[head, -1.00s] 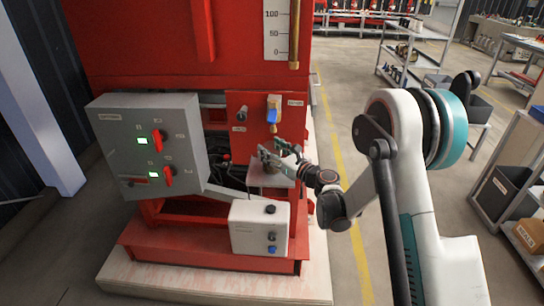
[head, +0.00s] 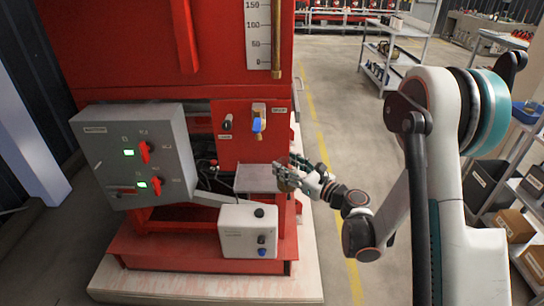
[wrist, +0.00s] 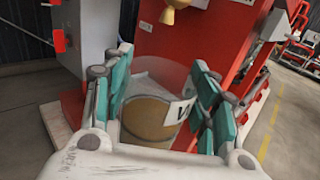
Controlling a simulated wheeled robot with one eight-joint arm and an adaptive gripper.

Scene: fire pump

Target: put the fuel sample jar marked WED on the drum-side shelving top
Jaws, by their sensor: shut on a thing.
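My gripper (head: 290,176) is shut on a clear jar that holds amber liquid (wrist: 146,118). In the wrist view the jar stands between the teal finger pads, with a white label partly in sight on its right side. Only part of one dark letter shows, so I cannot read the full mark. In the head view the jar (head: 283,186) is small and partly hidden by the fingers, beside the right edge of a small grey shelf (head: 258,179) on the red pump unit. A shelving unit (head: 527,125) stands at the right edge; I cannot tell if it is the drum-side one.
A grey control box (head: 135,150) and a white box (head: 248,230) stick out from the red unit. A metal rack (head: 392,70) stands farther back. The floor around the yellow line is clear.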

